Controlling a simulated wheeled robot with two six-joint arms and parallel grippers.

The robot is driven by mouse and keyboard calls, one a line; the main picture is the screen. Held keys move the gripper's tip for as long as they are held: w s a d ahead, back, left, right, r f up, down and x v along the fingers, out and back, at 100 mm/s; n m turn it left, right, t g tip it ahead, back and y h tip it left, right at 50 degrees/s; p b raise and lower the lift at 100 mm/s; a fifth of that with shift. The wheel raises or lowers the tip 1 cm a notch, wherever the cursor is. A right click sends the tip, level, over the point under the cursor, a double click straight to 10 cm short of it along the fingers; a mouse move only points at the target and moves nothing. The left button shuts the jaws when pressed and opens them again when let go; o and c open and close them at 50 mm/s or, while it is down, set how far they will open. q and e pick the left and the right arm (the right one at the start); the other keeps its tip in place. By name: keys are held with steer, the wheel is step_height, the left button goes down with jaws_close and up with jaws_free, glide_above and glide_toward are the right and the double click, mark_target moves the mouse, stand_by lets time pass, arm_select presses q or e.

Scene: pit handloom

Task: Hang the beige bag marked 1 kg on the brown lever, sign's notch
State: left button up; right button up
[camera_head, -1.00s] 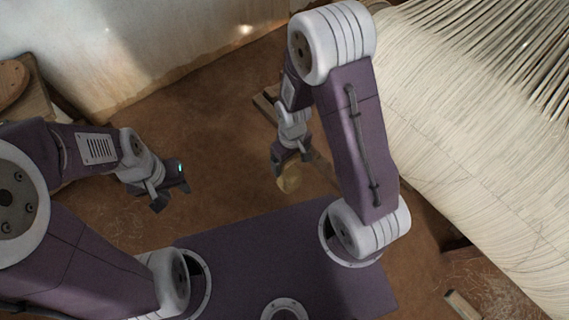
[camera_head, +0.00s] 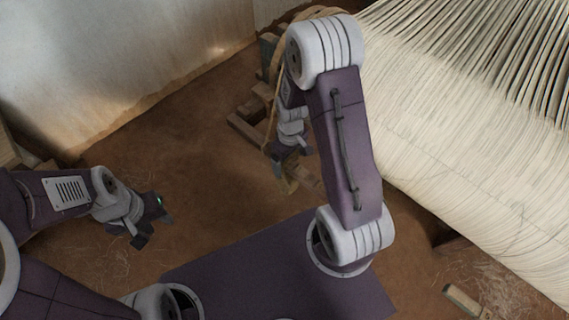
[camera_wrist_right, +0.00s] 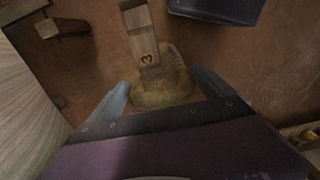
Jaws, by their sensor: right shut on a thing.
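My right gripper (camera_wrist_right: 163,95) is shut on a straw-beige bag (camera_wrist_right: 165,88), which shows between its two fingers in the right wrist view. In the head view the right gripper (camera_head: 289,158) points down, with the bag (camera_head: 289,185) small below it. No 1 kg mark is readable. A brown wooden bar (camera_wrist_right: 139,28) with a dark mark like a 3 overlaps the bag's upper edge in the wrist view; I cannot tell if they touch. I cannot make out the lever or its notch for certain. My left gripper (camera_head: 152,226) is open and empty at the left.
Wooden pieces (camera_head: 250,130) stand on the brown floor behind the right gripper, with a rope (camera_head: 270,122) beside them. The loom's pale warp threads (camera_head: 450,140) fill the right side. A small wood block (camera_head: 463,300) lies at the lower right. The floor between my grippers is clear.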

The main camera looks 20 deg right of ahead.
steer(key=shift+w+d, duration=0.3)
steer(key=shift+d, duration=0.3)
steer(key=shift+a+f+b, duration=0.1)
steer(key=shift+f+b, duration=0.7)
steer(key=shift+f, duration=0.35)
steer(key=shift+f, duration=0.25)
steer(key=o, duration=1.8)
steer(key=shift+s, duration=0.1)
step_height(320, 180, up, 8)
steer(key=p, duration=0.8)
steer(key=shift+r, duration=0.1)
